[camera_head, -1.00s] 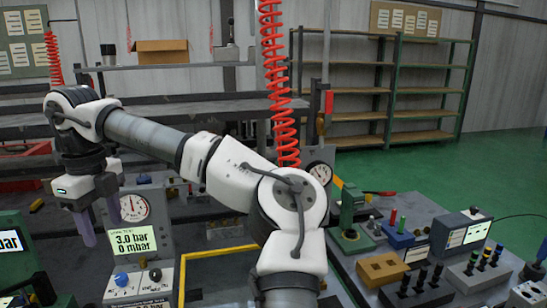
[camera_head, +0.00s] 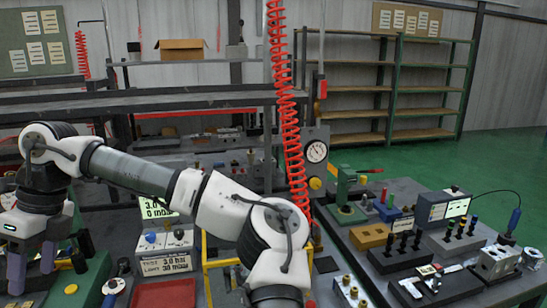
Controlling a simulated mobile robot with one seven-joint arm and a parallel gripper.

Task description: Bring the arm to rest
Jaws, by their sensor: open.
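My arm crosses the left half of the head view, bent at a white elbow joint near the lower middle. My gripper (camera_head: 31,270) hangs at the far left with its fingers pointing down. The two purple-grey fingers are apart and no object shows between them. The gripper is over the left end of the bench, left of a green block (camera_head: 92,285). What lies directly under the fingertips is cut off by the frame's lower edge.
The right bench holds a yellow-brown block (camera_head: 369,236), a metal valve block (camera_head: 494,262) and a screen box (camera_head: 446,207). Green floor lies clear beyond.

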